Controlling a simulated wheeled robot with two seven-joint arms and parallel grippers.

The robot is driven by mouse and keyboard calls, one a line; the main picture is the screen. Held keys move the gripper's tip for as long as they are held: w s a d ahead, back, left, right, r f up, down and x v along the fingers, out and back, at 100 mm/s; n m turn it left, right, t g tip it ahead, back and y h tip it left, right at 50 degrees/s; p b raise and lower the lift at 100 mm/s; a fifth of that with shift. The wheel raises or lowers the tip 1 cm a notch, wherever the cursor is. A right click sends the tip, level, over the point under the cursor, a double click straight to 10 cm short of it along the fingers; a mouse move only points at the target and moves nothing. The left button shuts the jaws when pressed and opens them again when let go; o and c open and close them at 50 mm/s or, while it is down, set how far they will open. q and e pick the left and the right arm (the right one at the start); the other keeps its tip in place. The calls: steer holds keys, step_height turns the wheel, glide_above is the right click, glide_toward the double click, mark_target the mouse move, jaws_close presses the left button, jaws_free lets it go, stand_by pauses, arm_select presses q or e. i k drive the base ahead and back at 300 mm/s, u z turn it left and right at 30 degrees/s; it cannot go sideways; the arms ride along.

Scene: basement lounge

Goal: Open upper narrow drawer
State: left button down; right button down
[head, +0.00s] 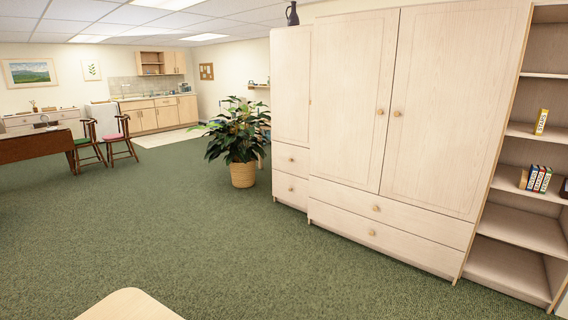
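A large pale wood wardrobe (385,110) stands against the right wall. Its narrow left column has a tall door with two small drawers below it. The upper narrow drawer (291,159) looks shut, with a small round knob. The lower narrow drawer (290,190) under it looks shut too. To the right, two wide drawers (391,225) sit under the double doors, all shut. Neither of my grippers shows in the head view.
A potted plant (242,175) in a woven basket stands on the floor just left of the narrow drawers. Open shelves (521,231) with books are at the right. A pale rounded surface (129,306) shows at the bottom edge. Green carpet (190,235) lies clear in front.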

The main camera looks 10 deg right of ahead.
mark_target(293, 159)
steer(key=z, duration=1.35)
steer(key=i, duration=2.15)
steer(key=u, duration=1.1)
steer(key=i, duration=3.8)
steer(key=z, duration=0.85)
